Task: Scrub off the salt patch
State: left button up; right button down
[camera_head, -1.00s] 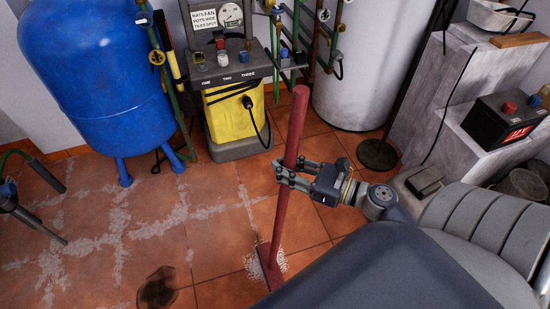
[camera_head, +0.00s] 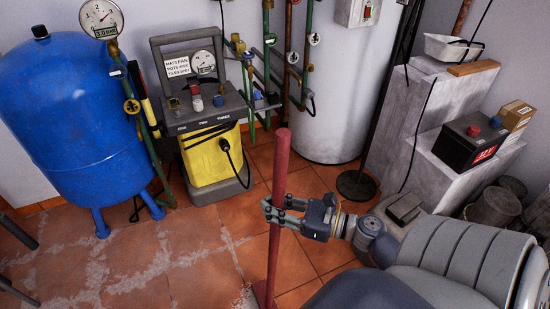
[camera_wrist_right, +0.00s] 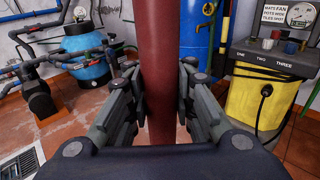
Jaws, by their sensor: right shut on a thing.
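A long-handled red scrubber (camera_head: 279,170) stands nearly upright in the head view, its foot on the tiles at the bottom edge, partly cut off. My right gripper (camera_head: 268,212) is shut around the handle. The wrist view shows the red handle (camera_wrist_right: 162,60) between both fingers (camera_wrist_right: 160,95). A white, grainy salt patch (camera_head: 244,298) shows just left of the scrubber's foot, mostly out of frame. Other pale crusty streaks (camera_head: 150,275) spread over the tiles to the left. My left gripper is not in view.
A yellow-fronted machine (camera_head: 211,157) and a blue tank (camera_head: 70,110) stand behind to the left. A white cylinder (camera_head: 330,110) stands behind the scrubber. Grey blocks (camera_head: 400,120) with a black battery (camera_head: 470,140) are at right. Tiles left of the handle are open.

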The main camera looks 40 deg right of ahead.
jog(key=w+a+p, duration=0.3)
jog(key=a+p, duration=0.1)
jog(key=a, duration=0.8)
jog(key=shift+w+f, duration=0.15)
dwell(0.8)
